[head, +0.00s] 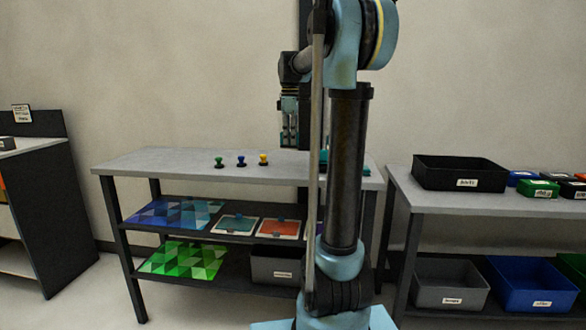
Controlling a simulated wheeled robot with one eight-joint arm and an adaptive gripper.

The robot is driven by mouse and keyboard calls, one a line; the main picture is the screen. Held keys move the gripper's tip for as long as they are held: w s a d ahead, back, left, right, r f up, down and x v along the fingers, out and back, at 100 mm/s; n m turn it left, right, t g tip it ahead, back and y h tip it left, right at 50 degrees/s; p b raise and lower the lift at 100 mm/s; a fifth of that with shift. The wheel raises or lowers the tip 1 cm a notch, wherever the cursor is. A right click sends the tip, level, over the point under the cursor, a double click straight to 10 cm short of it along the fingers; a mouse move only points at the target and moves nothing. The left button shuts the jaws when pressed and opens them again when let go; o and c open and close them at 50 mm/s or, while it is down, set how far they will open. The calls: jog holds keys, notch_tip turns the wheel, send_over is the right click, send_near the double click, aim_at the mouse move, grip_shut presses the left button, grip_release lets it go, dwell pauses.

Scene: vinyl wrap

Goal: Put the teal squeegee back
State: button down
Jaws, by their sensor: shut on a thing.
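My gripper (289,136) hangs pointing down above the back of the grey worktable (140,164), in front of the wall. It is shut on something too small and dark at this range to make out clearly. I cannot confirm that it is the teal squeegee. A teal patch (364,171) shows on the tabletop at the right, partly hidden behind my arm. I cannot tell whether it is a squeegee or a holder.
Green (219,162), blue (241,161) and yellow (263,159) knobbed items stand on the tabletop, left of my gripper. Patterned sheets (175,214) and framed panels lie on the shelf below. A black bin (459,173) stands on the right table. My arm hides part of the worktable.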

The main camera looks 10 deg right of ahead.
jog(key=f, duration=0.2)
jog(key=d+f, duration=0.1)
jog(key=f, duration=0.2)
jog(key=shift+f, duration=0.1)
jog(key=shift+d+f, duration=0.1)
jog(key=shift+f, duration=1.9)
jog(key=c, duration=1.5)
grip_release()
jog(key=shift+c, duration=0.2)
notch_tip(320, 180, up, 12)
jog(key=s+f+m+t, duration=0.1)
jog(key=s+f+m, duration=0.6)
jog(key=s+f, duration=0.8)
jog(key=s+f+m+t, duration=0.1)
jog(key=s+f+m, duration=0.6)
jog(key=s+f, duration=0.8)
jog(key=s, duration=0.4)
jog(key=shift+s, duration=0.4)
